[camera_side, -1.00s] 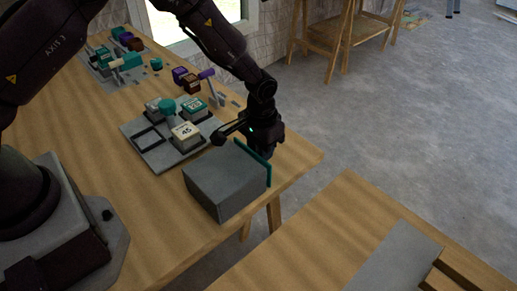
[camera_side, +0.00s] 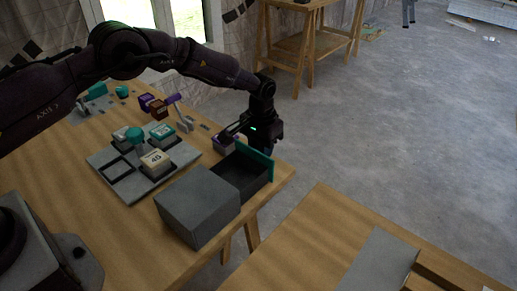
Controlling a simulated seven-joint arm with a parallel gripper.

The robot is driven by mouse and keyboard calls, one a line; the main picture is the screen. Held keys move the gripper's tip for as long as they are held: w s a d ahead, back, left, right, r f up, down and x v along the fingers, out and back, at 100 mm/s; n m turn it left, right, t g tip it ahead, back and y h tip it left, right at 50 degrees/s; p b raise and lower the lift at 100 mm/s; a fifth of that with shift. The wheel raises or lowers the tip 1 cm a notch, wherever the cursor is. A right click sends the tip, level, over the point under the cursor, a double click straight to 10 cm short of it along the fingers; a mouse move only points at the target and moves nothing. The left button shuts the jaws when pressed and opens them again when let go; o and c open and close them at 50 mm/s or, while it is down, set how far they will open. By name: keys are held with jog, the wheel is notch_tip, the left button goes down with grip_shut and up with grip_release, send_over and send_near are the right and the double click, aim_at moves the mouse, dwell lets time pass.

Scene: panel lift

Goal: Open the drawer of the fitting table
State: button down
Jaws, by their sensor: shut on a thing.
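The grey drawer box (camera_side: 197,205) stands near the right edge of the wooden fitting table (camera_side: 75,210). Its drawer (camera_side: 236,175) is pulled out toward the upper right, with its dark inside showing and a teal front panel (camera_side: 256,162) at its end. My gripper (camera_side: 267,151) is at the outer side of this panel, pointing down and shut on the drawer's handle. The handle and the fingertips are hidden behind the panel.
A grey tray (camera_side: 133,187) with labelled blocks and a teal knob lies left of the drawer box. A purple-topped block (camera_side: 226,144) sits behind the drawer. Purple and brown pieces stand farther back. Another wooden table (camera_side: 310,230) is at the lower right, across a gap.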

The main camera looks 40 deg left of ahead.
jog(key=c, duration=0.9)
grip_release()
notch_tip(320, 180, up, 13)
jog(key=shift+s+a+f+g, duration=0.15)
jog(key=shift+s+f+g, duration=0.15)
jog(key=shift+s+f, duration=0.8)
jog(key=s+a+r+t, duration=0.2)
jog(key=s+r, duration=0.4)
jog(key=s, duration=0.5)
jog(key=s+a+r+t, duration=0.2)
jog(key=s+a+r, duration=0.1)
jog(key=s+r, duration=0.4)
jog(key=s+a+r+t, duration=0.2)
jog(key=s+r, duration=0.5)
jog(key=s, duration=0.7)
jog(key=shift+s+a+r, duration=0.2)
jog(key=shift+s+a, duration=0.1)
jog(key=shift+a, duration=0.3)
